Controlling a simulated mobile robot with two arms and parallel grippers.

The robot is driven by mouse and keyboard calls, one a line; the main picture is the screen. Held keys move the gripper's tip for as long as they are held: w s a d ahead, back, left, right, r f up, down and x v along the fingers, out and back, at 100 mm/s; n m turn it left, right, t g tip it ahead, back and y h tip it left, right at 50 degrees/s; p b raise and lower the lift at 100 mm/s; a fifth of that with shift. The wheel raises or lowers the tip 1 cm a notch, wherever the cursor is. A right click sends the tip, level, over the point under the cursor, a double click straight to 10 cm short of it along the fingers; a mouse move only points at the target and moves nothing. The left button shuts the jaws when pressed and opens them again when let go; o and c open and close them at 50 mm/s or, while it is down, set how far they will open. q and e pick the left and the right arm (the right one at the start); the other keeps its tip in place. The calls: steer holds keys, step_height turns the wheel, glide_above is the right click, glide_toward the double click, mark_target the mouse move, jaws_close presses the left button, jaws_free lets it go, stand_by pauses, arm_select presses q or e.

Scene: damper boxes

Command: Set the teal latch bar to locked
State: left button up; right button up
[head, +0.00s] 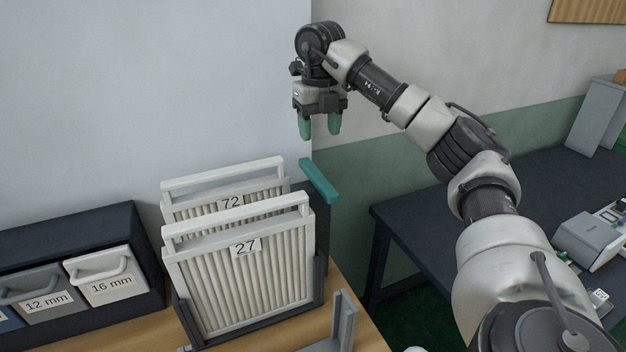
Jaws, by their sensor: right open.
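The teal latch bar (318,181) sits at the right end of the dark filter holder, behind and to the right of the filter panels. It slants from upper left to lower right in the head view. I cannot tell from its slant alone whether it is locked. My right gripper (319,128) is open, with its green fingertips pointing down. It appears above the latch bar in the picture, apart from it and empty. My left gripper is not in view.
Filter panels marked 72 (230,202) and 27 (245,262) stand upright in the dark holder (319,285). A drawer unit (75,232) is at left. A grey bracket (343,322) lies in front. A dark table (520,190) is at right, across a gap.

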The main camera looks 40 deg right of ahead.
mark_target(318, 174)
steer(key=f, duration=0.1)
steer(key=w+f, duration=0.1)
steer(key=shift+w+d+f, duration=0.15)
steer(key=shift+d+f, duration=0.1)
steer(key=shift+f, duration=0.15)
steer(key=f+p, duration=0.1)
steer(key=f, duration=0.3)
steer(key=f+p, duration=0.1)
steer(key=f, duration=0.3)
steer(key=shift+s+f, duration=0.2)
steer(key=shift+f, duration=0.15)
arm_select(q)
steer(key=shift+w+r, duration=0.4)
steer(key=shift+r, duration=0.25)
arm_select(e)
steer(key=shift+s+a+f, duration=0.15)
jaws_close()
